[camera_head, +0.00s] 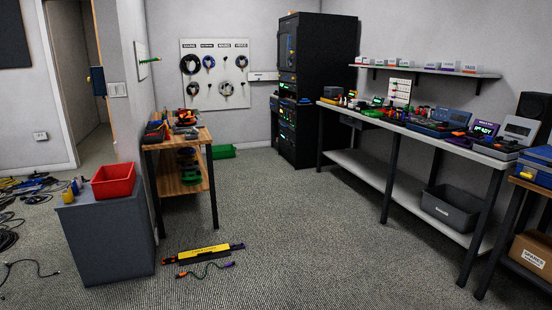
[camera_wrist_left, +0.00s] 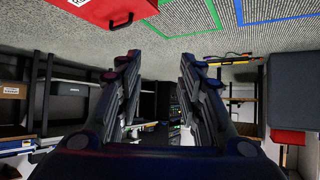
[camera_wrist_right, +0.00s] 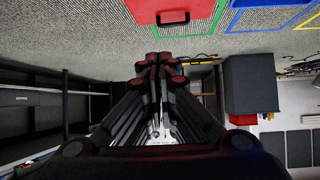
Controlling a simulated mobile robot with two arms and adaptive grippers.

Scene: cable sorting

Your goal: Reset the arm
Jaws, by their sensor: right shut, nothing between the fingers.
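My left gripper (camera_wrist_left: 158,62) shows in the left wrist view. Its two fingers stand apart with a clear gap and nothing between them. My right gripper (camera_wrist_right: 161,60) shows in the right wrist view. Its fingertips meet, and it holds nothing. Neither gripper nor arm is in the head view. Both wrist views show the room upside down, and both grippers are in free space, touching nothing that I can see.
A grey cabinet (camera_head: 105,242) with a red bin (camera_head: 113,181) stands at the left. A wooden workbench (camera_head: 177,138), black rack (camera_head: 318,92) and long equipment bench (camera_head: 430,136) line the room. A yellow-and-black bar (camera_head: 204,254) and cable (camera_head: 206,271) lie on otherwise open carpet. A red case (camera_wrist_left: 105,10) is near.

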